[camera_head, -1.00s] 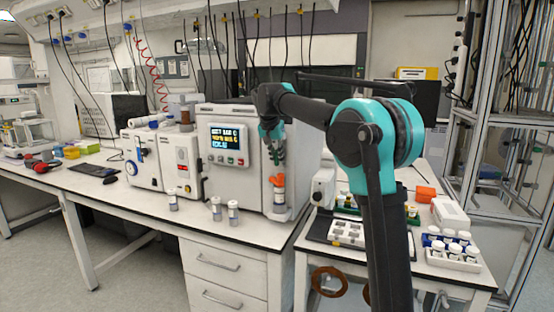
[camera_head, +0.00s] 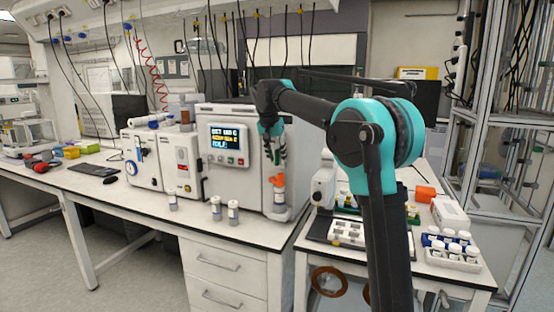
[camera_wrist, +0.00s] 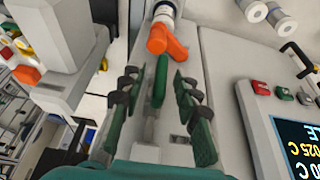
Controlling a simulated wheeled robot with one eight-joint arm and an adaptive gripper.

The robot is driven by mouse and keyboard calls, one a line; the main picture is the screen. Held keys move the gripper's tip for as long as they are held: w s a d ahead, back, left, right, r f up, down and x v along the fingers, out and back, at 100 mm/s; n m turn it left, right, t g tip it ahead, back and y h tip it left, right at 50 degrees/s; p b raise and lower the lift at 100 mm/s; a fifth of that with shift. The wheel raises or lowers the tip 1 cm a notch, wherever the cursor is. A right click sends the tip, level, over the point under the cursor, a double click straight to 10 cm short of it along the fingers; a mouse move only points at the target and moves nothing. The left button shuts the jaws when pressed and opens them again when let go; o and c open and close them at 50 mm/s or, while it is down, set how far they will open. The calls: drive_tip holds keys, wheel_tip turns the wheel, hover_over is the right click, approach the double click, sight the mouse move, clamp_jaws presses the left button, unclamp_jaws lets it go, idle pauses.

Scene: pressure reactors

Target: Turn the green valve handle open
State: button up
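The green valve handle (camera_wrist: 160,82) is a slim upright bar on the front of the reactor unit, in the middle of the wrist view. My gripper (camera_wrist: 156,98) is open, with one dark green finger pad on each side of the handle. A gap shows between the handle and each pad. In the head view my gripper (camera_head: 274,150) hangs in front of the right part of the reactor unit (camera_head: 245,175). There the green handle cannot be told apart from the gripper.
A lit display (camera_wrist: 298,145) and buttons are to the right. Vials (camera_head: 233,212) stand on the bench. A side table holds a tray of vials (camera_head: 478,266).

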drive_tip(key=v, duration=1.1)
drive_tip(key=shift+s+f, duration=0.1)
